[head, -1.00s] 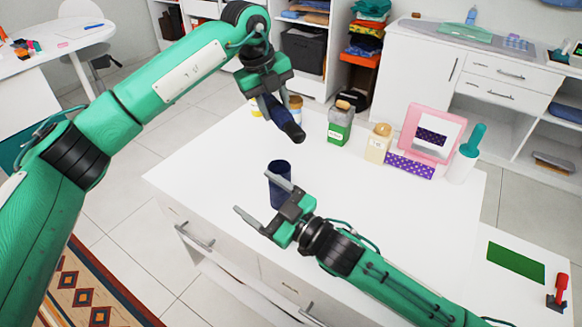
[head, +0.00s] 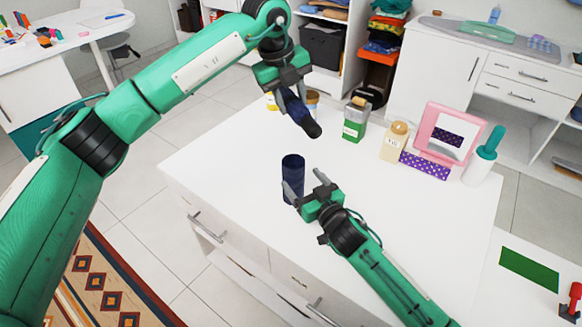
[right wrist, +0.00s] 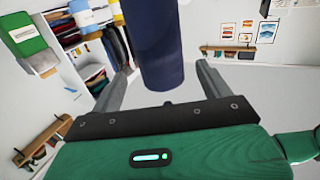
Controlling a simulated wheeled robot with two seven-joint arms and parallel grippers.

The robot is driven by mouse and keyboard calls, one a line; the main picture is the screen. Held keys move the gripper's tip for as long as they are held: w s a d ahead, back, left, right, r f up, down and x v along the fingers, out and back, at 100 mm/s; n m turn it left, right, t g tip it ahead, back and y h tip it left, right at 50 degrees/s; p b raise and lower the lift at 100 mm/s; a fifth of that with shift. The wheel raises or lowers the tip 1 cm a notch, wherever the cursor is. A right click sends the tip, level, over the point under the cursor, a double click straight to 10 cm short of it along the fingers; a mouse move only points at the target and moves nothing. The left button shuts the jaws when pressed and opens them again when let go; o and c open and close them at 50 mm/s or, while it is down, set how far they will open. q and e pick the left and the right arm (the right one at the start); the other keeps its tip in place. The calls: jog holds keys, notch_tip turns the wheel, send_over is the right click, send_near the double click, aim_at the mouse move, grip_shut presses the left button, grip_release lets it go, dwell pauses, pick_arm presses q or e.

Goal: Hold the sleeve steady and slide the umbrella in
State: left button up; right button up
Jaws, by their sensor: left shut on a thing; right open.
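The sleeve (head: 293,170) is a dark navy, open-topped cylinder standing upright on the white table. My right gripper (head: 306,182) is open beside it, with one finger at each side of its lower part. In the right wrist view the sleeve (right wrist: 157,50) stands between the two spread fingers, with room on both sides. My left gripper (head: 287,90) is shut on the dark navy folded umbrella (head: 301,112). The umbrella hangs tilted above the table, its dark end pointing down and to the right, apart from the sleeve and higher than it.
The white table (head: 400,220) is clear to the right of the sleeve.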

aim_at(289, 166)
pick_arm(q)
jog(key=shift+w, duration=0.1)
pick_arm(e)
jog(key=x, duration=0.4)
jog(key=f+x, duration=0.1)
jog(key=x, duration=0.1)
jog(key=shift+w+a, duration=0.15)
jog(key=shift+w, duration=0.05)
jog(key=shift+w+a+r, duration=0.1)
jog(key=shift+w+a, duration=0.15)
jog(key=shift+w, duration=0.15)
